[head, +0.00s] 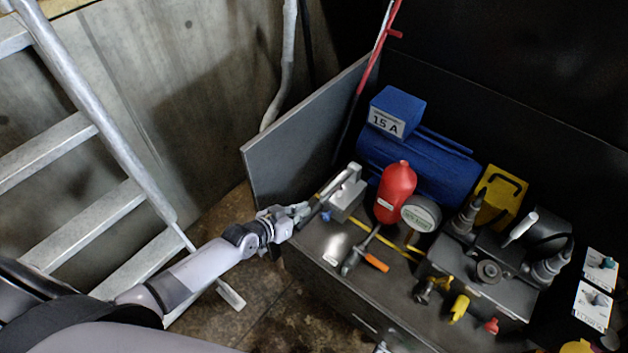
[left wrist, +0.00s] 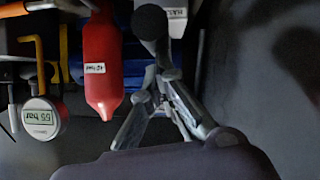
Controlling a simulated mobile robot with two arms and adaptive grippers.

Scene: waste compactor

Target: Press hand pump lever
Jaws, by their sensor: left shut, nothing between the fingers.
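The hand pump is a light grey block (head: 346,197) at the left end of the dark bench, with a lever (head: 335,182) along its top. In the left wrist view the lever's dark rounded end (left wrist: 150,22) shows beyond the fingertips, beside a partly visible label. My left gripper (head: 310,211) is at the bench's left edge, close beside the pump and lever end. In the left wrist view its fingers (left wrist: 163,80) come together, shut and empty. I cannot tell whether they touch the lever. My right gripper is not in view.
A red bottle (head: 394,192) and a round gauge (head: 421,213) stand right of the pump. An orange-handled tool (head: 375,262) lies in front. A blue motor (head: 420,165) is behind. A dark upright panel (head: 290,150) borders the left, and a metal ladder (head: 100,130) stands farther left.

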